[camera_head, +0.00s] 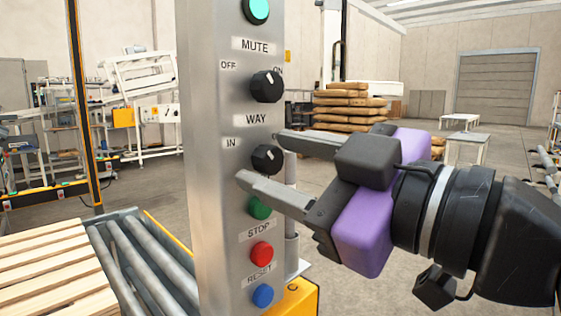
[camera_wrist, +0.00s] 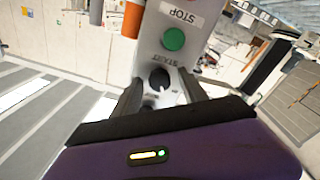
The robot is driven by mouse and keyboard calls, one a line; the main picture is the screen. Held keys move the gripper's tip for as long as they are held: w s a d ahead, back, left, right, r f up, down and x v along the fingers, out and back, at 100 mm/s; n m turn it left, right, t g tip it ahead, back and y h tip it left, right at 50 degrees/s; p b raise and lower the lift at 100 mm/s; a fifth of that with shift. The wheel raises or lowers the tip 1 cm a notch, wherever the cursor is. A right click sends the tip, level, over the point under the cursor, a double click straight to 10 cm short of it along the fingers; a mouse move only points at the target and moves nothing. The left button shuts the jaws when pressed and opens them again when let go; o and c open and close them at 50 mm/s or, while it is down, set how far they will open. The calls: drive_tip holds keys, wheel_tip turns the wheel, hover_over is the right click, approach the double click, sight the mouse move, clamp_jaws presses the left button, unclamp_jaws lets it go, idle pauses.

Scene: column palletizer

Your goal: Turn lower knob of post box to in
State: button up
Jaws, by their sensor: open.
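The post box (camera_head: 205,200) is a tall grey metal post with a column of controls. Its lower knob (camera_head: 267,158) is black, under the WAY label, with IN printed at its upper left. Its light mark seems to point up or slightly right; the exact setting is hard to tell. My gripper (camera_head: 261,157) is open, coming from the right, with one finger above the knob and one below. In the wrist view the knob (camera_wrist: 160,78) lies between the two fingertips. I cannot tell whether they touch it. The label to the knob's right is hidden by a finger.
The upper knob (camera_head: 267,86) under MUTE is close above. A green button (camera_head: 260,208) sits just below the lower finger, with a red button (camera_head: 262,253) and a blue button (camera_head: 263,295) further down. A roller conveyor (camera_head: 135,265) and wooden pallet (camera_head: 50,275) stand left.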

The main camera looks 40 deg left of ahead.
drive_tip(key=d, duration=0.7)
drive_tip(key=shift+s+d+f, duration=0.15)
drive_tip(key=shift+s+d, duration=0.15)
drive_tip(key=shift+d, duration=0.1)
